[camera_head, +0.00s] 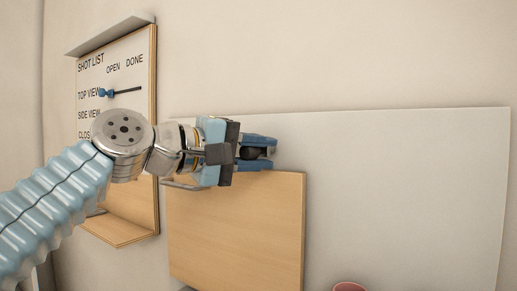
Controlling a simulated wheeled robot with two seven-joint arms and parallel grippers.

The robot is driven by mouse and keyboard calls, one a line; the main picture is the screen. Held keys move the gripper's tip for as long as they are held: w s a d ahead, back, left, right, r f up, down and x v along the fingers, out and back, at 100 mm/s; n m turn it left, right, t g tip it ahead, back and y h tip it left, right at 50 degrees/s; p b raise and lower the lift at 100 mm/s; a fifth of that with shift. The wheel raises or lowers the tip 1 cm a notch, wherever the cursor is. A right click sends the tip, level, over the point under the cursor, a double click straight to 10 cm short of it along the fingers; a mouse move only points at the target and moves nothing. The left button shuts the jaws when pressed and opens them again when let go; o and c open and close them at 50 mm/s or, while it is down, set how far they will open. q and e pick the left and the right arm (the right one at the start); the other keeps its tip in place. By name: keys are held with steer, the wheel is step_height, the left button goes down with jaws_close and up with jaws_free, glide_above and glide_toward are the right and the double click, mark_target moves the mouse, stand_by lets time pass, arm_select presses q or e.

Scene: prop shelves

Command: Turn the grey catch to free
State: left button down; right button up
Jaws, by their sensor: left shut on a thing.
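My left gripper (261,153) comes in from the left, at the top edge of the wooden panel (245,232). Its blue fingers are shut on a small dark rounded piece, which looks like the grey catch (250,153). Most of the catch is hidden by the fingers and the gripper body, so I cannot tell which way it is turned. No "free" marking is visible. My right gripper is not in view.
A shot list board (120,72) with a top ledge and lower shelf hangs at the left, partly behind my arm. A blue and black pointer (122,92) sits on it. A large pale panel (400,190) is behind; a reddish rim (349,287) shows at the bottom.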

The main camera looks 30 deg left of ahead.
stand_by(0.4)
arm_select(q)
steer(key=c, duration=0.9)
jaws_free()
